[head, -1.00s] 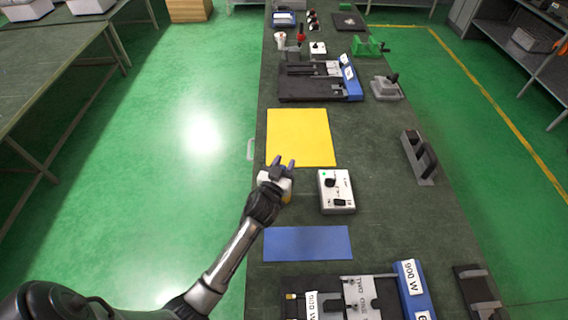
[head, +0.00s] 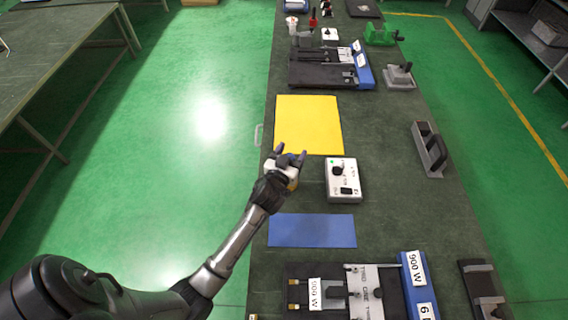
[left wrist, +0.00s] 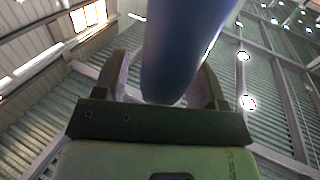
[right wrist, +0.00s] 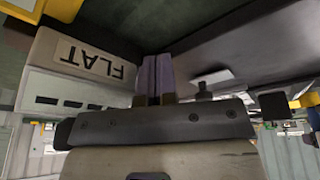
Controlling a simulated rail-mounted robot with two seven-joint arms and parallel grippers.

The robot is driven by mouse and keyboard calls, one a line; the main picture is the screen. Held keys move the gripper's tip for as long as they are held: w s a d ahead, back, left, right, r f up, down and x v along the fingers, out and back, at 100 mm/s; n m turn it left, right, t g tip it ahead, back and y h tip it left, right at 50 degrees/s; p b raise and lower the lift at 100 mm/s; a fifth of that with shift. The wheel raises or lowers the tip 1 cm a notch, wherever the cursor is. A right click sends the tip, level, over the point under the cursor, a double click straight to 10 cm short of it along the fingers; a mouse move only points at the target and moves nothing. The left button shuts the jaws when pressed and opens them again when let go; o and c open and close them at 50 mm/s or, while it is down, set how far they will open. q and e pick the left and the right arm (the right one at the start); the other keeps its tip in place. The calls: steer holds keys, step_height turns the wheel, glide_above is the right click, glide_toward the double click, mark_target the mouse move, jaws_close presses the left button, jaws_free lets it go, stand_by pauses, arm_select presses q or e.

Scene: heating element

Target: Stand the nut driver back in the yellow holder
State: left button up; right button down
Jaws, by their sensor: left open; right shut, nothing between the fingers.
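My left gripper (head: 291,154) is open above the near left edge of the yellow mat. A small yellow patch (head: 293,186) shows beside its wrist; I cannot tell whether it is the holder. In the left wrist view a blue cylinder (left wrist: 180,45) appears between the spread fingers; I cannot tell whether it is the nut driver or touches them. A small red upright tool (head: 313,18) stands at the far end of the bench, too small to identify. My right gripper (right wrist: 153,80) is shut and empty in the right wrist view; it is outside the head view.
The bench holds a yellow mat (head: 310,125), a white control box (head: 344,180), a blue mat (head: 312,231), a near fixture (head: 360,290) and a far one (head: 320,70). A grey handled block (head: 429,150) lies right. A block labelled FLAT (right wrist: 85,55) is near my right gripper.

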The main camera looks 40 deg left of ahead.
arm_select(q)
steer(key=v, duration=1.3)
steer(key=shift+s, duration=0.2)
steer(key=shift+d, duration=0.1)
